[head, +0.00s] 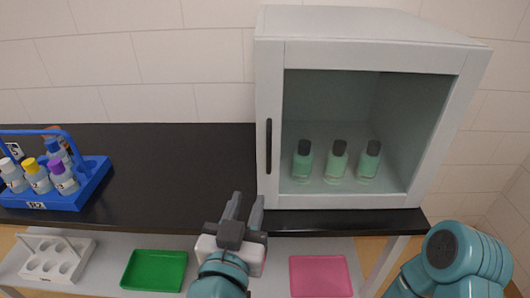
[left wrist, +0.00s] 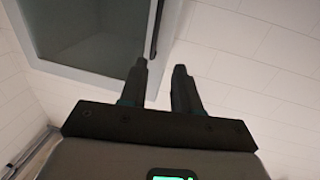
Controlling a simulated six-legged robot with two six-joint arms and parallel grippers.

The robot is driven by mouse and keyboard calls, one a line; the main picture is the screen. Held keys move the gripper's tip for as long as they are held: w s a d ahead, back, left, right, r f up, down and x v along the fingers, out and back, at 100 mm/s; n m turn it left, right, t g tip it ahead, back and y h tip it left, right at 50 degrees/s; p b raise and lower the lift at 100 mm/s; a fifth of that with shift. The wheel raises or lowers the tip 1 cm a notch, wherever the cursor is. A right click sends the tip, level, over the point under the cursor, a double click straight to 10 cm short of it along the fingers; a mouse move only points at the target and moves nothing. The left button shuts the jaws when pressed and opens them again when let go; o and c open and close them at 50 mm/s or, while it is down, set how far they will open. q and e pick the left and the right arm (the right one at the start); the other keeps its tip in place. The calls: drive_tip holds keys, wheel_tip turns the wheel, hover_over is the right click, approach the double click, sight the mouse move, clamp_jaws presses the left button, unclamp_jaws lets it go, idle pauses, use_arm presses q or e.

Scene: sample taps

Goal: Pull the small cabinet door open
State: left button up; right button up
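The small cabinet (head: 370,25) is pale grey and stands on the right part of the black counter. Its framed glass door (head: 345,100) looks shut, with a black vertical bar handle (head: 269,146) on its left side. My left gripper (head: 247,197) is open and empty, below and a little left of the handle, in front of the counter edge. In the left wrist view the two fingers (left wrist: 160,64) are spread, and the lower end of the handle (left wrist: 156,30) shows beyond them, near the left fingertip. My right gripper is not in view.
Three green bottles with dark caps (head: 336,162) stand inside the cabinet. A blue carrier (head: 60,200) with several bottles stands on the counter at left. Below are a white rack (head: 50,262), a green tray (head: 155,270) and a pink tray (head: 320,276). The counter's middle is clear.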

sight(268, 153)
use_arm(q)
drive_tip(key=w+d, duration=0.1)
drive_tip(key=w, duration=0.4)
drive_tip(key=w+d+p, duration=0.1)
drive_tip(key=w, duration=0.4)
drive_tip(key=w+d+p, duration=0.1)
drive_tip(key=w, duration=0.5)
drive_tip(key=shift+d+f, duration=0.1)
drive_tip(key=shift+d, duration=0.3)
drive_tip(key=shift+s, duration=0.1)
clamp_jaws()
